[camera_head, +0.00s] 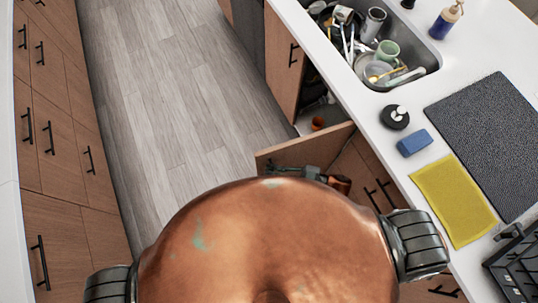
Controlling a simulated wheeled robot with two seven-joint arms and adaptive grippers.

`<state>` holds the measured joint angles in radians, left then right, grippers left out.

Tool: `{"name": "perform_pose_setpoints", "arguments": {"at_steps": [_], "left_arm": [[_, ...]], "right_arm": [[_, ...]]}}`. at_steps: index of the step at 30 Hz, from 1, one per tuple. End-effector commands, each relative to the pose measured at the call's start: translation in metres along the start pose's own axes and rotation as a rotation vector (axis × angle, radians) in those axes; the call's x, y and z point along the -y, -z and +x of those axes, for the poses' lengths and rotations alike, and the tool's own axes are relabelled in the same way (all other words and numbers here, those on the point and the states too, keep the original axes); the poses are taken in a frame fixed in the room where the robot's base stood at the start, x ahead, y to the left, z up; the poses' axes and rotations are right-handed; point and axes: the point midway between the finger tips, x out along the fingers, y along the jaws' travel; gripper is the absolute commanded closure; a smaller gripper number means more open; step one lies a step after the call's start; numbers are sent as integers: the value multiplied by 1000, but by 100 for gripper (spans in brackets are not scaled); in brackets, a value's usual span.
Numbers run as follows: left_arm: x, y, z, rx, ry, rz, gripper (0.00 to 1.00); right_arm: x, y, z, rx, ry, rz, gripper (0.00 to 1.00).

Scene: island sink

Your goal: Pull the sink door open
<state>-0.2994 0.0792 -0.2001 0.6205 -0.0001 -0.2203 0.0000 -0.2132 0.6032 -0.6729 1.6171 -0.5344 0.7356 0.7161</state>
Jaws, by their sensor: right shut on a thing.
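The wooden sink door (287,151) is swung out from the island cabinet, standing out over the floor. Behind it the dark cabinet interior (312,107) shows through a gap under the counter. My right gripper (300,172) is at the near face of this door, shut on what appears to be its handle. The handle itself is hidden by the gripper and by my copper-coloured body. The neighbouring wooden door (285,70), with a black handle (293,55), is on the far side of the gap. My left gripper is not in view.
The sink (430,62) above is full of dishes. A blue sponge (414,143), yellow cloth (453,200), dark mat (490,140) and soap bottle (446,20) lie or stand on the white counter. An orange item (318,122) is inside the cabinet. The floor (170,90) is clear; drawers (60,130) line the left.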

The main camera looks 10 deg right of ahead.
Motion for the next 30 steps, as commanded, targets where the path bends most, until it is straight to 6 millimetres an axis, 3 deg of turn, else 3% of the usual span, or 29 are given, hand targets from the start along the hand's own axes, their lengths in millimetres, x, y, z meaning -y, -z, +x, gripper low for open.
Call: {"name": "perform_pose_setpoints", "arguments": {"at_steps": [14, 15, 18, 26, 30], "left_arm": [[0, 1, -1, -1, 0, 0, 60], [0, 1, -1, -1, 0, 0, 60], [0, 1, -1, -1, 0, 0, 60], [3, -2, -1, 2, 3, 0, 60], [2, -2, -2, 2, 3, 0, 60]], "right_arm": [[4, -1, -4, 2, 15, 1, 100], [4, -1, -4, 2, 15, 1, 92], [4, -1, -4, 3, 15, 1, 85], [4, -1, -4, 2, 15, 0, 85], [4, -2, -16, 4, 15, 2, 85]]}}
